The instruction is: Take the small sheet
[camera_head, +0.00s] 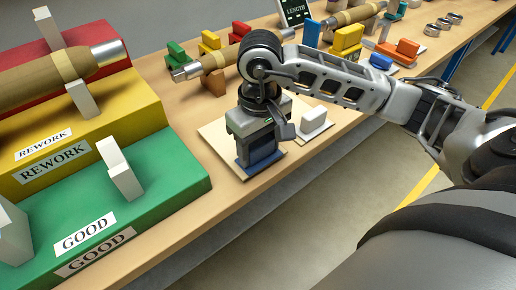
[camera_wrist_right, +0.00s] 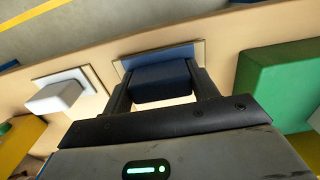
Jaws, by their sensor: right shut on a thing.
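My right gripper (camera_head: 262,158) reaches down to the workbench in the head view. It is shut on a dark blue block (camera_head: 264,166), with one finger on each side of it, as the right wrist view (camera_wrist_right: 162,82) shows. Which sheet is the small one I cannot tell. My left gripper is not in view.
A green GOOD stand (camera_head: 165,185), a yellow REWORK stand (camera_head: 120,115) and a red stand are at left. Brown rolls, coloured blocks and metal rings (camera_head: 432,30) lie along the back. The bench's front edge is close to my right gripper.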

